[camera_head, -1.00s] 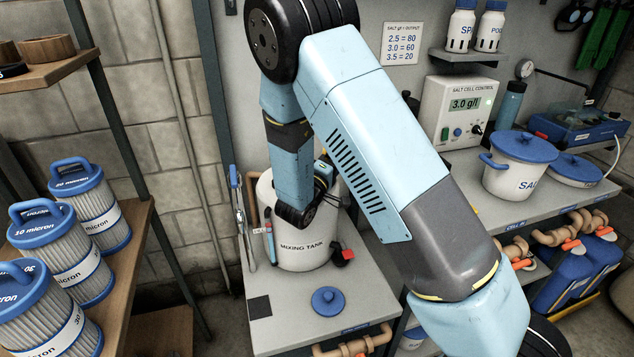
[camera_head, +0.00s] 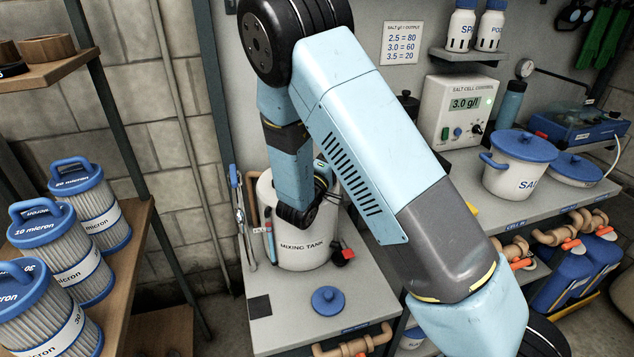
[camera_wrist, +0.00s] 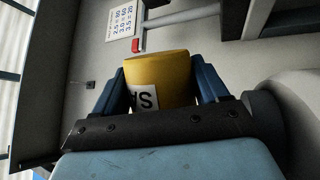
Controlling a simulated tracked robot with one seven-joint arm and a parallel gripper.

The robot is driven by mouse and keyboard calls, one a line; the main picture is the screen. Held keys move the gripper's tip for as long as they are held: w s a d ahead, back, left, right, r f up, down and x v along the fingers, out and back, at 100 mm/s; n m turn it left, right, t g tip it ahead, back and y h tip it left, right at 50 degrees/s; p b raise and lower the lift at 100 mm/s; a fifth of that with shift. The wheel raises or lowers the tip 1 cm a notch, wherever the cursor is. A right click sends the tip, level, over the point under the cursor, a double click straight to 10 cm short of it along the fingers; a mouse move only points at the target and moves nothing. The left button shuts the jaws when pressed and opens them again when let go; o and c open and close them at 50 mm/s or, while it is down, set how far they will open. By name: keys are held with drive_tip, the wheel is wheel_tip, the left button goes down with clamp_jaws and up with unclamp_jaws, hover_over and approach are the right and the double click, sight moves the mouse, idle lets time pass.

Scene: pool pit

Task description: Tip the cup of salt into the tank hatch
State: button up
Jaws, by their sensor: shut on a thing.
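In the wrist view my gripper (camera_wrist: 160,92) is shut on a yellow cup (camera_wrist: 158,70), with a blue finger on each side of it. A white label with part of its lettering shows on the cup. The cup's opening and any salt in it are hidden. In the head view the white mixing tank (camera_head: 305,252) stands on the grey bench behind my forearm. My arm hides most of the tank's top, so I cannot see the hatch opening. A round blue lid (camera_head: 328,300) lies on the bench in front of the tank. My gripper and the cup are hidden in the head view.
A salt cell control box (camera_head: 458,112) and a white salt pot (camera_head: 518,165) with a blue lid stand on the right counter. Several filter cartridges (camera_head: 75,262) stand on the left shelf. Tools (camera_head: 243,225) hang left of the tank. The bench front is mostly clear.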

drive_tip(key=shift+w+a+r+n+t+y, duration=0.1)
drive_tip(key=shift+a+r+n+t+y, duration=0.25)
drive_tip(key=shift+n, duration=0.4)
drive_tip(key=shift+r+n+t+y, duration=0.1)
drive_tip(key=shift+n+t, duration=0.35)
drive_tip(key=shift+n, duration=0.35)
drive_tip(key=shift+w+a+r+n+t+y, duration=0.1)
drive_tip(key=shift+a+r+n+t+y, duration=0.25)
drive_tip(key=shift+n, duration=0.4)
idle(2.2)
drive_tip(key=shift+r+n+t, duration=0.25)
drive_tip(key=shift+r+n, duration=0.1)
drive_tip(key=shift+n, duration=0.25)
idle(0.7)
